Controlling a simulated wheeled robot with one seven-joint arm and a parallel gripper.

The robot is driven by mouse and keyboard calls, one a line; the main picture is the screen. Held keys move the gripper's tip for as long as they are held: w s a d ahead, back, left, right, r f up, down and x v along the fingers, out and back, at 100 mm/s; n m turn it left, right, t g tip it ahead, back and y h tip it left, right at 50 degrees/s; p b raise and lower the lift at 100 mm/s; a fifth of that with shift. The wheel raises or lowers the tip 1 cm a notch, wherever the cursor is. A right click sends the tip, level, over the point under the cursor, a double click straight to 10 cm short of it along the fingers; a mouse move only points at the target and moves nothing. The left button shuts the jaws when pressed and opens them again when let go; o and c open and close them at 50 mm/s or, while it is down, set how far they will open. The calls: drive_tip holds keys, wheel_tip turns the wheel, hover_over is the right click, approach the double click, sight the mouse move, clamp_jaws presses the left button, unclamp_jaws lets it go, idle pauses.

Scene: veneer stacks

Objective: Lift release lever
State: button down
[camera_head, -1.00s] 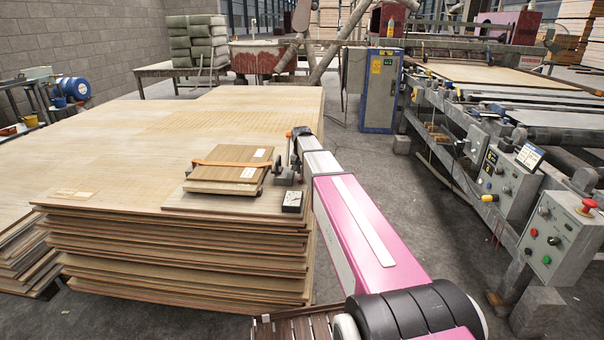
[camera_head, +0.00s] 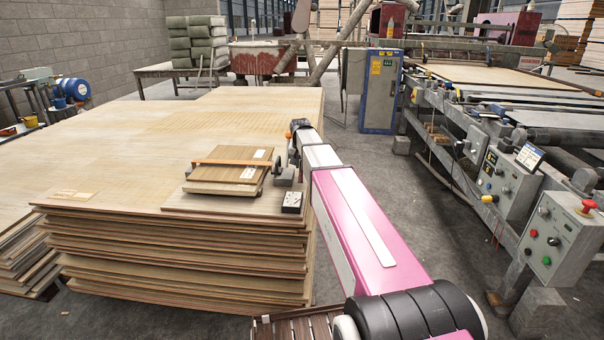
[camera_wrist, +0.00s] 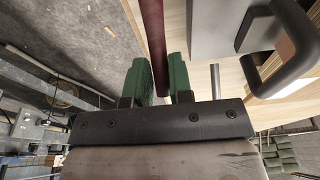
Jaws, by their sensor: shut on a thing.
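A stack of small veneer sheets (camera_head: 232,168) with an orange strap (camera_head: 225,163) across it lies near the front right corner of the big sheet pile. A grey metal strap device (camera_head: 285,177) sits at the strap's right end; it also shows in the wrist view (camera_wrist: 216,30). In the wrist view, a dark red lever bar (camera_wrist: 153,45) runs between the green fingers of my gripper (camera_wrist: 160,75), which is shut on it. A black looped handle (camera_wrist: 305,50) is to the right of the fingers. In the head view, my gripper's wrist hides part of the lever.
The large sheet pile (camera_head: 130,130) fills the left. A small black-and-white box (camera_head: 292,202) lies near its right edge. A machine line with a control box (camera_head: 553,240) stands on the right. Bare concrete floor (camera_head: 370,180) lies between them.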

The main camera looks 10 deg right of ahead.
drive_tip(key=shift+s, duration=0.1)
drive_tip(key=c, duration=1.1)
unclamp_jaws()
drive_tip(key=shift+s+a+r, duration=0.1)
drive_tip(key=shift+s+r, duration=0.1)
drive_tip(key=shift+r, duration=0.95)
drive_tip(key=shift+s+r, duration=0.2)
drive_tip(key=shift+r, duration=0.9)
drive_tip(key=shift+s+a+r, duration=0.1)
drive_tip(key=shift+s+r, duration=0.1)
drive_tip(key=shift+r, duration=0.95)
